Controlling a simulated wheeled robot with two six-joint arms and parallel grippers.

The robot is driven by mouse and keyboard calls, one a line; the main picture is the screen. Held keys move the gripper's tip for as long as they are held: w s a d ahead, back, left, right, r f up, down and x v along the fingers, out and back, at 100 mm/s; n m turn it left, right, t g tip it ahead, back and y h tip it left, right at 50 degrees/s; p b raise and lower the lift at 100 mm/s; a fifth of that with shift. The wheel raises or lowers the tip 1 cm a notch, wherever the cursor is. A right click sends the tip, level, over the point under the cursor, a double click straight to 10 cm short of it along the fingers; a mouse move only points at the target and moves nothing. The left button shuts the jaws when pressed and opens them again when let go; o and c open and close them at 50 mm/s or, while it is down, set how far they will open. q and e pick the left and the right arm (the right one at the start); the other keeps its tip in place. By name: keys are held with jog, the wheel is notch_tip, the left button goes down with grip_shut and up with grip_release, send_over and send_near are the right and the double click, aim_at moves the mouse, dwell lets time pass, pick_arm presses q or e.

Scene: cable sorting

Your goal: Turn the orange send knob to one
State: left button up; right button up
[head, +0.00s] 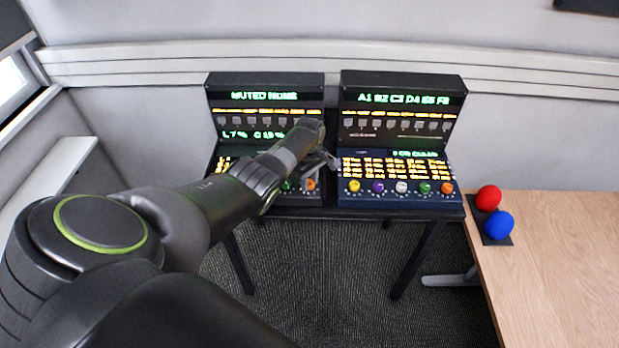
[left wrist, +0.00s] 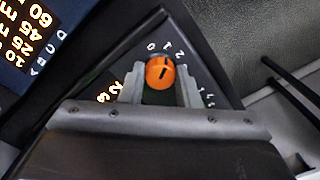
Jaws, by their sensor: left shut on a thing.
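An orange knob (head: 310,184) sits at the right end of the knob row on the left console (head: 265,82). It shows clearly in the left wrist view (left wrist: 160,73), with a dark pointer line slanting across its face. Printed numbers 0, 1 and 2 lie along the panel above it; I cannot tell exactly which mark the line meets. My left gripper (head: 318,168) reaches over the left console. In the left wrist view its fingers (left wrist: 161,86) stand on both sides of the knob, shut on it. My left arm hides part of the left console's lower panel. My right gripper is not in view.
A right console (head: 403,78) stands close beside the left one on a dark stand (head: 405,265), with its own row of coloured knobs, including an orange one (head: 447,188). Red (head: 488,198) and blue (head: 499,225) balls sit on a wooden table (head: 560,270) at the right.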

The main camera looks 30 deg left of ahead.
aim_at(309, 182)
pick_arm(q)
jog(key=shift+w+r+n, duration=0.1)
jog(key=shift+n, duration=0.5)
jog(key=shift+a, duration=0.1)
jog(key=o, duration=0.7)
jog(key=shift+r+p, duration=0.4)
notch_tip(309, 182, up, 5)
jog(key=shift+f+p, duration=0.15)
jog(key=shift+p, duration=0.4)
notch_tip(309, 182, up, 12)
jog(key=shift+f+b, duration=0.1)
jog(key=shift+b, duration=0.85)
